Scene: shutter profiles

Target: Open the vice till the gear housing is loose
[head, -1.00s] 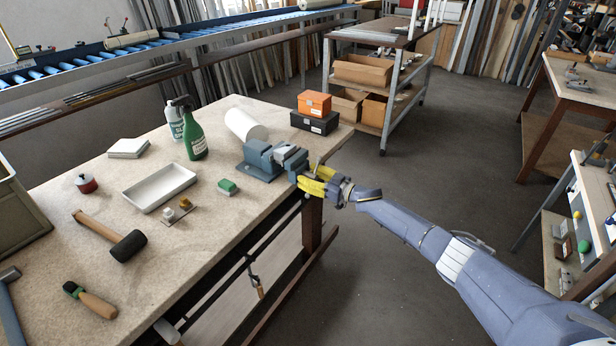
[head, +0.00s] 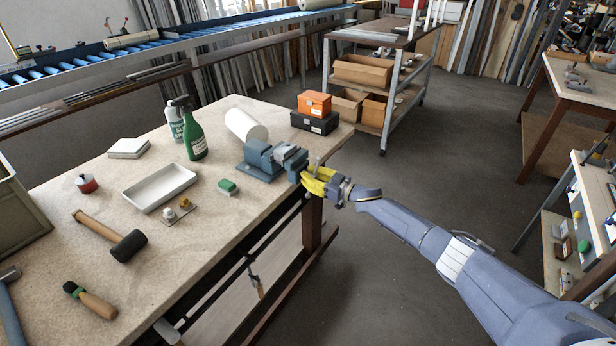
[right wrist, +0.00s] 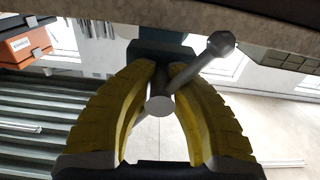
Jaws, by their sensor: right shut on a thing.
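The blue-grey vice (head: 259,163) stands at the right edge of the workbench. A light grey piece, which I take for the gear housing (head: 283,147), sits between its jaws; whether it is gripped tightly I cannot tell. My right gripper (head: 314,182), with yellow fingers, is at the vice's outer end, just beyond the bench edge. In the right wrist view the fingers (right wrist: 161,85) are closed around the vice's screw end (right wrist: 160,104) and its slanting handle bar (right wrist: 218,46). The handle's ball end shows beyond the right finger. My left gripper is not in view.
An orange box (head: 314,103) on a black box (head: 314,122) and a white roll (head: 246,125) stand behind the vice. Floor right of the bench is free.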

